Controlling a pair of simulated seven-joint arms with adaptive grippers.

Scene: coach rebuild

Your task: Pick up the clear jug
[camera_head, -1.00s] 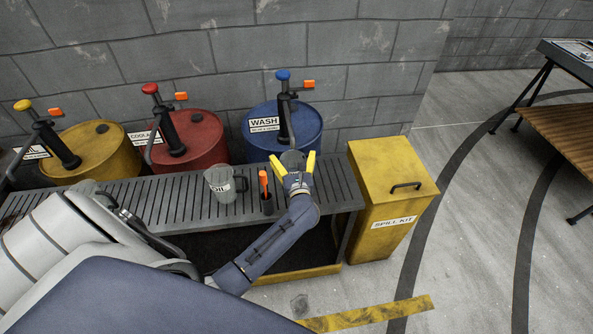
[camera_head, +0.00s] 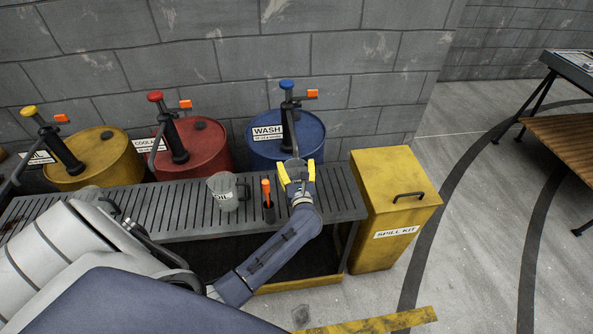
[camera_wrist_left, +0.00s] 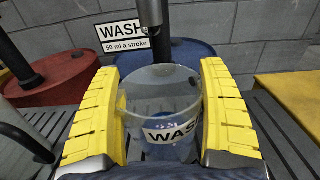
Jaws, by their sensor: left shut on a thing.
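The clear jug (camera_wrist_left: 160,88), with a WASH label, stands under the blue drum's pump in the left wrist view. My left gripper (camera_head: 297,173) is at the right part of the slatted bench, in front of the blue drum. Its yellow fingers (camera_wrist_left: 165,105) are shut on the jug, one on each side. In the head view the jug is mostly hidden by the gripper. I cannot tell whether its base touches the bench. My right gripper is not in view.
A grey OIL jug (camera_head: 226,192) and a dark holder with an orange-handled tool (camera_head: 267,200) stand left of the gripper on the slatted bench (camera_head: 180,205). Behind are blue (camera_head: 310,140), red (camera_head: 200,150) and yellow (camera_head: 105,160) drums with pumps. A yellow spill kit bin (camera_head: 395,170) stands right.

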